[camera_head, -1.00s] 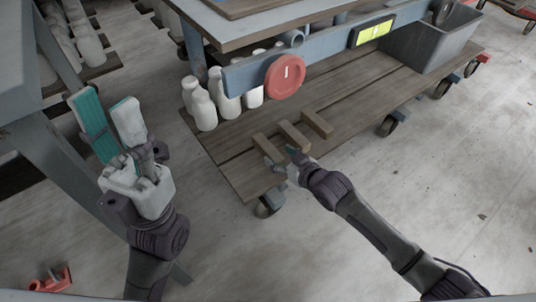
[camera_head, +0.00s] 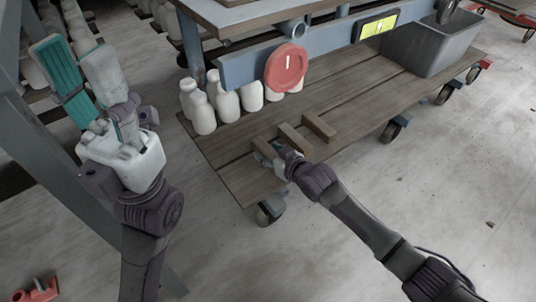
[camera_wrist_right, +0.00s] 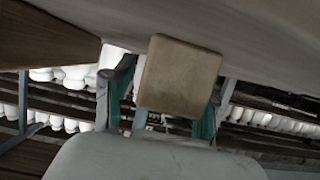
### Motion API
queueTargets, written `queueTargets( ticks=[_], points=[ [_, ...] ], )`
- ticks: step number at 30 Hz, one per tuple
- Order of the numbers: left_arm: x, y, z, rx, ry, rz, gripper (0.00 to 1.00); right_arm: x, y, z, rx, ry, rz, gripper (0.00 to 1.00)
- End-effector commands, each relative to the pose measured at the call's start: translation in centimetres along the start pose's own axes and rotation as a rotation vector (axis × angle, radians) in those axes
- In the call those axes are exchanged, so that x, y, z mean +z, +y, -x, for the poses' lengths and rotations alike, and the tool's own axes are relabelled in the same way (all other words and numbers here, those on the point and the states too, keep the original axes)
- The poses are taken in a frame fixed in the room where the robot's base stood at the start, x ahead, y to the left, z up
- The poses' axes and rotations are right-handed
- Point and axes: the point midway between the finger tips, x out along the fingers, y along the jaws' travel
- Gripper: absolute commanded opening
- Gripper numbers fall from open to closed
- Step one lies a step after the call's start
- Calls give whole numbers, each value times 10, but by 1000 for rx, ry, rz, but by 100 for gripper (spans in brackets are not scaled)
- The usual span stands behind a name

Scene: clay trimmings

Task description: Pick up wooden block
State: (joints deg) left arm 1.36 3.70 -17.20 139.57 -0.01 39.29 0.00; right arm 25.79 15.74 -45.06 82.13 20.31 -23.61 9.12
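Three wooden blocks lie side by side on the cart's lower shelf: a left block (camera_head: 262,146), a middle block (camera_head: 294,138) and a right block (camera_head: 319,127). My right gripper (camera_head: 268,156) is at the near end of the left block and hides part of it. In the right wrist view a block's square end (camera_wrist_right: 180,76) sits between the two spread fingers (camera_wrist_right: 165,110). A gap shows beside the left finger; the block overlaps the right one, so contact there is unclear. My left gripper (camera_head: 82,75) is open, empty and raised at the left.
White bottles (camera_head: 203,113) stand on the wooden shelf (camera_head: 240,182) behind the blocks. A blue-grey beam with a red disc (camera_head: 286,67) hangs above them. A grey bin (camera_head: 437,45) is at the back right. Open floor lies at the front right.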

Motion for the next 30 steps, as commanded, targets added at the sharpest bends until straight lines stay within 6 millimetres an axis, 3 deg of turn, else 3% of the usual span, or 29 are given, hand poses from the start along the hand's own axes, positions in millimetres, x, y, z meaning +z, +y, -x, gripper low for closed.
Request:
queueTargets(
  ticks=[1,9,20,28,30],
  points=[
    [0,0,0,0,0,0,40,0,0,0,0,0,0,43],
    [0,0,0,0,-1,0,40,0,0,0,0,1,0,1],
    [-1,0,-4,-1,3,1,40,-7,0,3,0,1,0,1],
    [1,-2,8,-37,-94,12,40,-48,0,20,0,3,1,1],
    [-1,-2,13,-42,-104,13,40,-57,19,13,5,2,6,1]
  ],
)
